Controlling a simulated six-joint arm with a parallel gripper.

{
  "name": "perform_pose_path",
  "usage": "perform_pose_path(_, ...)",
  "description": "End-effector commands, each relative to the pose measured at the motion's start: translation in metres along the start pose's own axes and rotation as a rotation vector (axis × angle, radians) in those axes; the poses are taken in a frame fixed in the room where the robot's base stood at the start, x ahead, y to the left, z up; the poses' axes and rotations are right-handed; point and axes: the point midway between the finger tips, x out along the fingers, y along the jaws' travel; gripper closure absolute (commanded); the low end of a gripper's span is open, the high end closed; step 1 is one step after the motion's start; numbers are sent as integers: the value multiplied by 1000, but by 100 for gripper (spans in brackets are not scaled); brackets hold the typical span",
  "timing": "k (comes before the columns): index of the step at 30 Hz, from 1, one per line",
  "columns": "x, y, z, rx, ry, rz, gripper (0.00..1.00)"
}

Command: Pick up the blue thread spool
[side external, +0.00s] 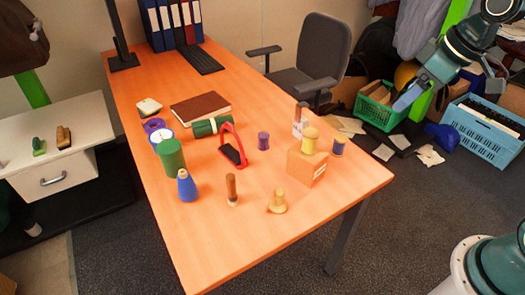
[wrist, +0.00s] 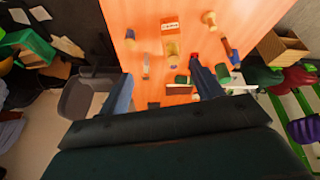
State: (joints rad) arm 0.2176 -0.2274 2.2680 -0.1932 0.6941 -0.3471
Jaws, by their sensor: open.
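The blue thread spool (side external: 338,146) stands on the orange table near its right edge, just right of the wooden block in the side view. In the wrist view a small bluish spool (wrist: 130,37) shows near the top, left of the block. My gripper (side external: 407,98) is in the air to the right of the table, apart from the spool. In the wrist view my gripper (wrist: 162,83) has its two fingers spread wide with nothing held between them.
A wooden block (side external: 306,168) carries a yellow spool (side external: 310,141) beside the blue one. A tall bottle-like item (side external: 300,119) stands behind it. A purple spool (side external: 263,141), red-framed item (side external: 233,147) and tan spool (side external: 277,203) stand further left. The table's front is clear.

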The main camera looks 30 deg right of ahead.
Motion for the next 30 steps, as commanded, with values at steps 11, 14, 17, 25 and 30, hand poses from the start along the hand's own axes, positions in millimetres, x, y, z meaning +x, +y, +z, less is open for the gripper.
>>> perform_pose_path(11,68,52,-32,-107,-1,-68,35)
perform_pose_path(14,87,67,-37,-133,6,-87,35)
perform_pose_path(17,108,81,-40,-156,15,-106,35)
perform_pose_path(25,166,121,-37,-210,49,-153,35)
perform_pose_path(30,200,142,-30,-235,79,-176,35)
